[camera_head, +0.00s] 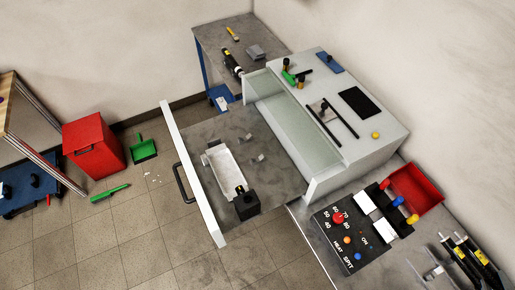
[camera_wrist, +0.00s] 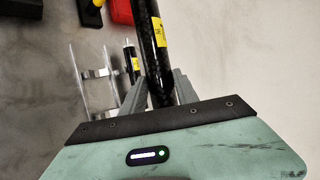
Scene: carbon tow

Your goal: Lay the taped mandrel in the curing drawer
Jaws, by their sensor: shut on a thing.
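My gripper (camera_wrist: 158,92) shows in the wrist view with its grey fingers shut on a black tube with a yellow label, the mandrel (camera_wrist: 152,50). The mandrel runs up out of the top of that view. My gripper does not show clearly in the head view, where two black yellow-labelled tubes (camera_head: 483,257) lie at the lower right corner. Which one is held I cannot tell. The drawer (camera_head: 192,172) is pulled out from the pale cabinet, with a black handle on its front. Inside it are a white tray (camera_head: 228,165), a black block (camera_head: 247,206) and small grey blocks.
A second black tube (camera_wrist: 131,62) lies by a clear-sided rack (camera_wrist: 82,85), left of the held mandrel. A control box (camera_head: 350,238) and a red bin (camera_head: 418,188) stand on the right bench. The drawer's grey floor is bare towards the back.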

